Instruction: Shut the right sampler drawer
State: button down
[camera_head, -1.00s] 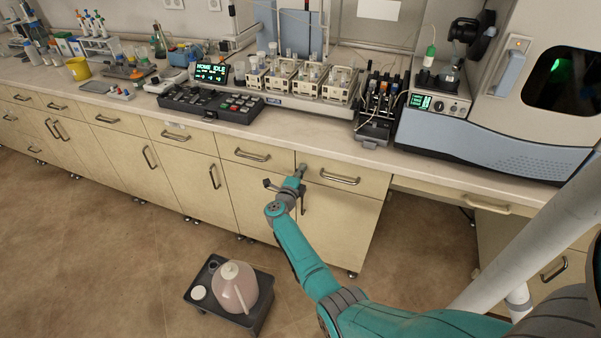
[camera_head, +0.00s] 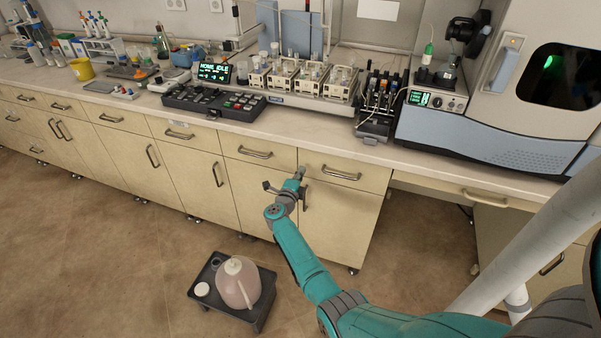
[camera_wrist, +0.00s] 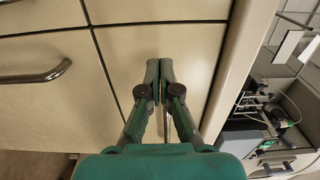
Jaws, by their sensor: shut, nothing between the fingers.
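The right sampler drawer (camera_head: 352,183) is the top drawer beneath the bench, with a grey bar handle (camera_head: 340,174). Its front looks about flush with its neighbours; a small gap would be hard to tell. My gripper (camera_head: 300,173) is at the left part of this drawer front. In the wrist view, the shut, empty fingertips (camera_wrist: 158,65) point at the pale drawer front (camera_wrist: 190,55), near the seam with the neighbouring drawer. I cannot tell whether they touch it. A metal bar, probably the drawer handle (camera_wrist: 168,122), shows partly between the fingers.
The left neighbour drawer (camera_head: 240,143) looks flush. A cabinet door handle (camera_wrist: 35,76) shows in the wrist view. The bench top (camera_head: 310,128) overhangs above. A black stand with a pinkish jug (camera_head: 238,284) is on the floor left of my arm. Open floor lies around it.

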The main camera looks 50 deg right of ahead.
jog(key=v, duration=1)
jog(key=shift+a, duration=0.3)
